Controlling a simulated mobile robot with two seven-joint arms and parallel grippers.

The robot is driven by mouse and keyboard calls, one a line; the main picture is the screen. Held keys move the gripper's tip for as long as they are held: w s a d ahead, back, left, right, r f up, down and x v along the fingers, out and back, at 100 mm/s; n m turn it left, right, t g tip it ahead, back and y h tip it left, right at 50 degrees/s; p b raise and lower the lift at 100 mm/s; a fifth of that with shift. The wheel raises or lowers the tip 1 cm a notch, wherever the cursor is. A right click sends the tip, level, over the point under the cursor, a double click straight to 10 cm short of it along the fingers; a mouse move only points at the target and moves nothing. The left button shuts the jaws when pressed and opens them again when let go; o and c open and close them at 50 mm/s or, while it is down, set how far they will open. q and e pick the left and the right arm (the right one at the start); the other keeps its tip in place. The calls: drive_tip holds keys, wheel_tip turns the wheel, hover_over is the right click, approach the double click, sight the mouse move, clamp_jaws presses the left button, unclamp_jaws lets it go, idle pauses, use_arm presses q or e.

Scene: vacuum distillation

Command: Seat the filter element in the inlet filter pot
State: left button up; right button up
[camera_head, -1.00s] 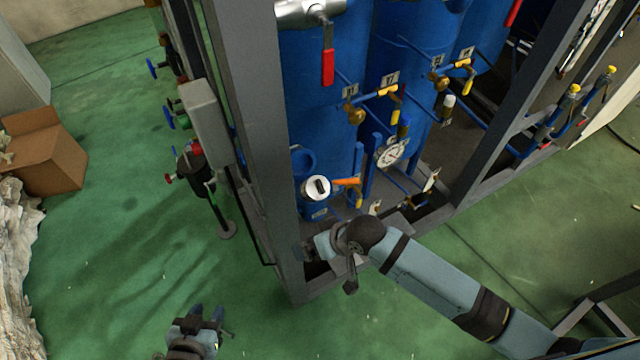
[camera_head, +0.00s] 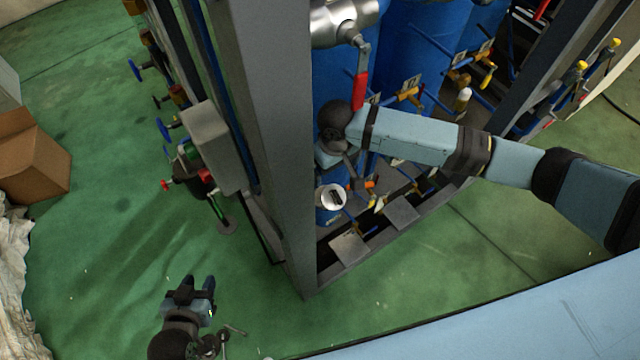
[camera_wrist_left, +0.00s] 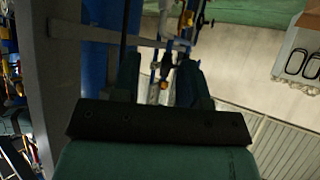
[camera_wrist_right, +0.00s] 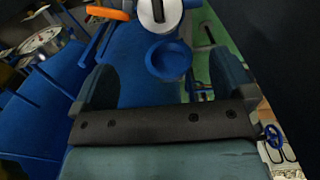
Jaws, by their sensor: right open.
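A white round piece with a dark slot-like bar on top (camera_head: 333,196), apparently the filter element, sits at the mouth of a blue pot (camera_head: 326,214) inside the frame. I cannot tell how deep it sits. The white piece also shows at the top of the right wrist view (camera_wrist_right: 160,14), with a round blue dish-like part (camera_wrist_right: 168,55) beside it. My right gripper (camera_wrist_right: 155,70) is open and empty, its fingers either side of the blue dish in that view; the arm mostly hides it in the head view. My left gripper (camera_head: 197,284) is open and empty, low over the floor outside the frame.
A thick grey post (camera_head: 270,150) stands between my grippers. Blue tanks (camera_head: 420,45), a red-handled valve (camera_head: 360,90) and yellow-handled valves crowd the pot. An orange handle (camera_wrist_right: 108,12) is beside the white piece. Green floor at left is clear around my left gripper; a cardboard box (camera_head: 35,160) stands further left.

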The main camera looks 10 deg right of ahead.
sight(334, 190)
drive_tip(key=f, duration=0.3)
drive_tip(key=shift+s+d, duration=0.1)
drive_tip(key=shift+s, duration=0.25)
wheel_tip(334, 190, down, 5)
drive_tip(key=b, duration=0.4)
drive_tip(key=shift+w+b, duration=0.1)
drive_tip(key=shift+b, duration=0.2)
drive_tip(key=shift+f, duration=0.15)
drive_tip(key=shift+f+b, duration=0.1)
drive_tip(key=shift+b, duration=0.35)
drive_tip(key=shift+f+b, duration=0.35)
wheel_tip(334, 190, down, 4)
drive_tip(key=b, duration=0.4)
drive_tip(key=shift+f+b, duration=0.1)
drive_tip(key=shift+b, duration=0.3)
drive_tip(key=shift+f, duration=0.2)
use_arm(q)
wheel_tip(334, 190, down, 10)
drive_tip(key=d, duration=0.1)
drive_tip(key=shift+s+d+m, duration=0.3)
drive_tip(key=shift+s, duration=0.05)
use_arm(e)
drive_tip(key=shift+r, duration=0.1)
